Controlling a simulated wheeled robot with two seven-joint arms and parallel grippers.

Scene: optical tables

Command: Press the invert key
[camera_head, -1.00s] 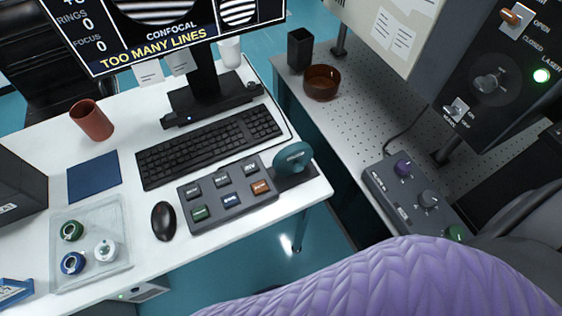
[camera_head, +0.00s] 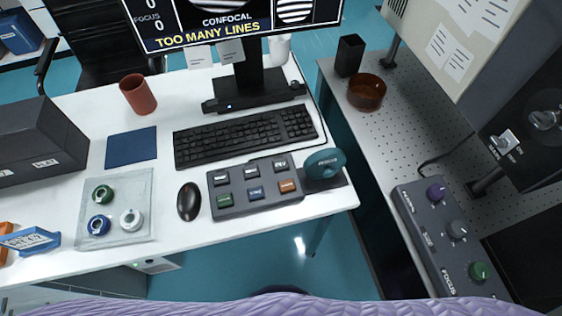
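A dark grey key box (camera_head: 255,187) lies near the front right of the white desk. It has two rows of three keys. The back row has three grey keys, and the front row has a green key (camera_head: 225,201), a blue key (camera_head: 255,193) and an orange key (camera_head: 287,186). The key labels are too small to read, so I cannot tell which is the invert key. Neither gripper shows in the head view.
A teal wheel (camera_head: 325,163) stands right of the key box, and a black mouse (camera_head: 189,201) lies left of it. A keyboard (camera_head: 245,137) is behind. A monitor (camera_head: 230,22) reads "TOO MANY LINES". A perforated table (camera_head: 415,130) stands right, across a gap.

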